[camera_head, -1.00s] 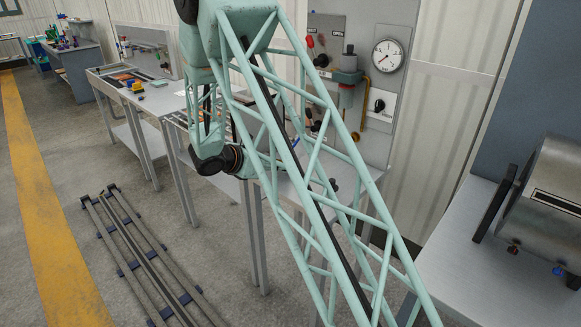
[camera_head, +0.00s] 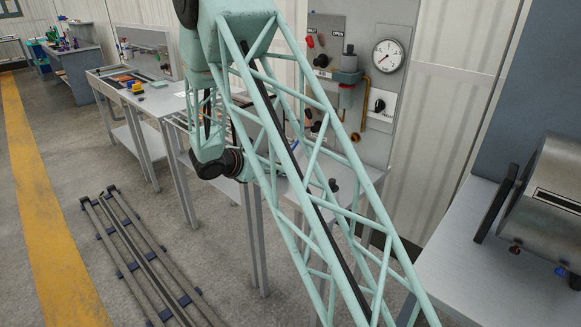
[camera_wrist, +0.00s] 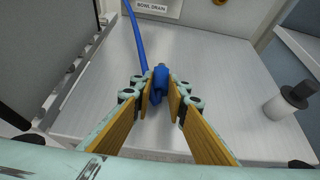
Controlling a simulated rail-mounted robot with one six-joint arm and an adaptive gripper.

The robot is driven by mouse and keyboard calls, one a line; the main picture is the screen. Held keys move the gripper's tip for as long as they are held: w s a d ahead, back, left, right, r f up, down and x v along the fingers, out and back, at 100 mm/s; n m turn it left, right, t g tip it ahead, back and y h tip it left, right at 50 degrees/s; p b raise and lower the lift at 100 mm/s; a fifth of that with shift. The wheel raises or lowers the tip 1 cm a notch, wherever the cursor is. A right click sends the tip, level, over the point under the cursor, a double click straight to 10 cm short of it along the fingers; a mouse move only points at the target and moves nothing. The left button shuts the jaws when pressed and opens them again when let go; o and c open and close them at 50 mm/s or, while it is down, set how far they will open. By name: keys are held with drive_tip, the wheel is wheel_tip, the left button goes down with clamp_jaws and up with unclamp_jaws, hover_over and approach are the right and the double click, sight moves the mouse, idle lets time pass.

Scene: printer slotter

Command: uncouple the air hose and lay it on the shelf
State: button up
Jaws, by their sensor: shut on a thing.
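My gripper (camera_wrist: 161,98) is seen from behind in the wrist view, with wooden-looking inner faces on its fingers. It is shut on the blue end of the air hose (camera_wrist: 139,38). The hose runs up from between the fingertips to the top edge of the view. Below it lies the pale grey shelf surface (camera_wrist: 219,108); I cannot tell whether the hose end touches it.
A label reading BOWL DRAIN (camera_wrist: 158,8) is at the top of the wrist view. A dark-and-light cylinder (camera_wrist: 291,100) stands at the right. The panel with a round gauge (camera_head: 388,55) is behind my arm. A metal drum (camera_head: 549,196) rests on the right-hand bench.

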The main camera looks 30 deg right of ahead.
drive_tip(key=o, duration=1)
drive_tip(key=shift+c, duration=0.2)
drive_tip(key=shift+a, duration=0.1)
drive_tip(key=v, duration=1.2)
